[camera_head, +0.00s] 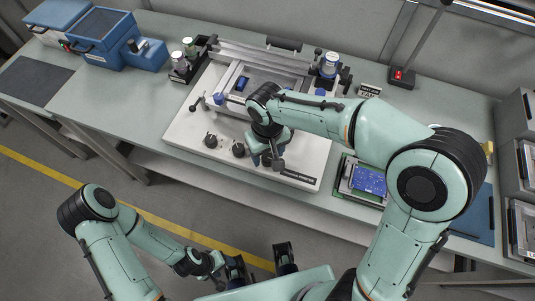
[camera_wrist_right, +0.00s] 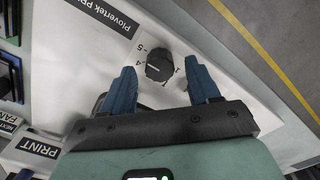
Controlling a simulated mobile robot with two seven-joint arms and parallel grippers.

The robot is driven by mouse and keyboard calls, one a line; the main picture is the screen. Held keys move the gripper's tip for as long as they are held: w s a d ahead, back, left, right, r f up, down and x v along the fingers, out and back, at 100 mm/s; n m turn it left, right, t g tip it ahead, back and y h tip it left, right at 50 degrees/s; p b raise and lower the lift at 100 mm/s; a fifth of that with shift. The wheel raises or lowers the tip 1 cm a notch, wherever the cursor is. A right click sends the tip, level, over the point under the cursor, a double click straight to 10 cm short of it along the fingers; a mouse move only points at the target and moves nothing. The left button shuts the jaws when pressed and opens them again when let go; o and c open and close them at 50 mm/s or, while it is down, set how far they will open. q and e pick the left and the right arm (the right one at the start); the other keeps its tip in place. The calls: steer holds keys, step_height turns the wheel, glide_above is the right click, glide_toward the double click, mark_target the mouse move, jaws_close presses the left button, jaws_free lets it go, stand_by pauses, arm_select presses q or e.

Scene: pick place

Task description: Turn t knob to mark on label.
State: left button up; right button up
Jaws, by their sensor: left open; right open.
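A round black knob (camera_wrist_right: 159,68) with a light pointer line sits on the white machine panel (camera_wrist_right: 215,100), in the right wrist view. Numbers, among them 5 and 4, are printed around it. The pointer line lies roughly sideways in the picture. My right gripper (camera_wrist_right: 161,82) is open, with its blue fingers on either side of the knob; I cannot tell whether they touch it. In the head view my right gripper (camera_head: 267,158) is low over the panel's front part and mostly hides this knob. My left gripper (camera_head: 261,263) is open and empty, in front of the bench.
Two more black knobs (camera_head: 224,146) stand left of my right gripper. The machine (camera_head: 185,128) carries a frame and small containers. Blue boxes (camera_head: 105,38) stand at the left, a green board (camera_head: 366,182) at the right. Floor before the bench is clear.

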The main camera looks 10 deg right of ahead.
steer(key=shift+f, duration=0.65)
steer(key=c, duration=1)
steer(key=shift+c, duration=0.2)
steer(key=shift+r+n, duration=0.1)
steer(key=shift+n, duration=0.2)
steer(key=n+p, duration=0.1)
steer(key=n, duration=0.2)
steer(key=shift+n, duration=0.3)
steer(key=shift+n+p, duration=0.65)
steer(key=shift+n, duration=1.65)
